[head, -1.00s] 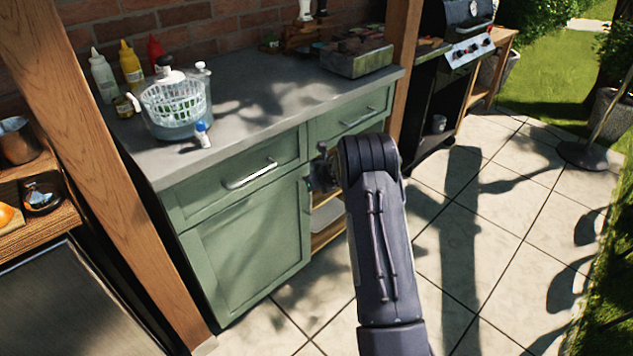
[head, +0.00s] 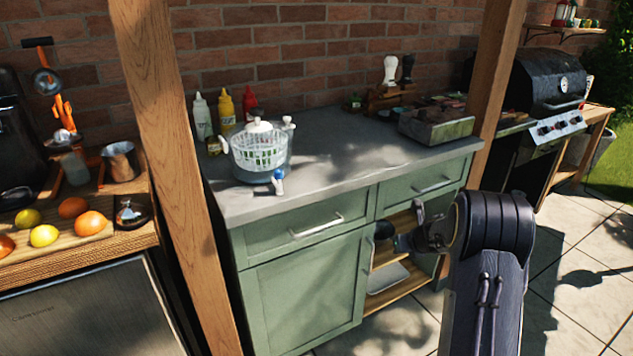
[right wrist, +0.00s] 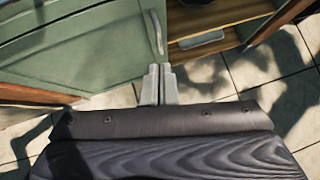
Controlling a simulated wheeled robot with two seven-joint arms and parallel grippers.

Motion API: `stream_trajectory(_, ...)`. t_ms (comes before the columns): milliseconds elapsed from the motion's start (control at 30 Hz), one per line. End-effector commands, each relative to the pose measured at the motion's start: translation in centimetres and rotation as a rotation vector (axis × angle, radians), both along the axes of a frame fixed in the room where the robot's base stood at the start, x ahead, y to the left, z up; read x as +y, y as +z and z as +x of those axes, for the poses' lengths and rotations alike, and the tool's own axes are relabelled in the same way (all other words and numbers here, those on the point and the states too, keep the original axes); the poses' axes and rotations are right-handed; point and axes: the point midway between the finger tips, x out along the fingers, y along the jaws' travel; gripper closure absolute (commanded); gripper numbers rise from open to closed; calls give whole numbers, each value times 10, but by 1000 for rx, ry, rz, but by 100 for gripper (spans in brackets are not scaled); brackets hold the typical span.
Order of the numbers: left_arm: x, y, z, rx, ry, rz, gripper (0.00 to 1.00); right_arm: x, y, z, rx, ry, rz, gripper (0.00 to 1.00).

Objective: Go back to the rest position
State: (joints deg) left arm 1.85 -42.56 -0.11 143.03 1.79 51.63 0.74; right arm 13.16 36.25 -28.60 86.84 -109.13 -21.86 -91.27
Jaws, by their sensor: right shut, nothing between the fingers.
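My right arm rises from the lower right of the head view. Its gripper (head: 404,242) is in front of the open shelf part of the green cabinet (head: 305,290). In the right wrist view the two grey fingers (right wrist: 158,84) are together and empty, near the door handle (right wrist: 153,32). I cannot tell whether they touch the cabinet. My left gripper is not in view.
A wooden post (head: 165,130) stands left, beside fruit (head: 90,223). A grill (head: 545,85) is at right, beyond tiled floor (head: 585,300).

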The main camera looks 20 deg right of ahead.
Motion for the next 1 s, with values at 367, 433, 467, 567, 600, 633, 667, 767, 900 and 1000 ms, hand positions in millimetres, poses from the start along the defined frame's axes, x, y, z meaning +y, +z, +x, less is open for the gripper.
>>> stream_trajectory(367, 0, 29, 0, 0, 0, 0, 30, -1, 125, -26, -254, -552, 407, 100)
stream_trajectory(433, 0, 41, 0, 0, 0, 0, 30, 7, 166, -53, -336, -810, 646, 100)
stream_trajectory(467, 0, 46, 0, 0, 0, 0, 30, 12, 180, -67, -362, -918, 752, 100)
stream_trajectory(567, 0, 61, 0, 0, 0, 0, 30, 40, 215, -117, -393, -1263, 1109, 100)
stream_trajectory(600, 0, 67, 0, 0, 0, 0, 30, 55, 224, -138, -383, -1397, 1247, 100)
stream_trajectory(633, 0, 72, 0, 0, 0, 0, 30, 68, 229, -155, -366, -1495, 1349, 100)
stream_trajectory(667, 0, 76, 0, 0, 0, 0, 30, 83, 233, -171, -339, -1593, 1446, 100)
stream_trajectory(767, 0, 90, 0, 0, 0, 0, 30, 137, 240, -225, -204, -1907, 1714, 100)
stream_trajectory(900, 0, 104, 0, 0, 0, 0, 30, 207, 241, -290, 42, -2273, 1917, 100)
stream_trajectory(1000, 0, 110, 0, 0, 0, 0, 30, 244, 239, -323, -200, 2440, -1939, 100)
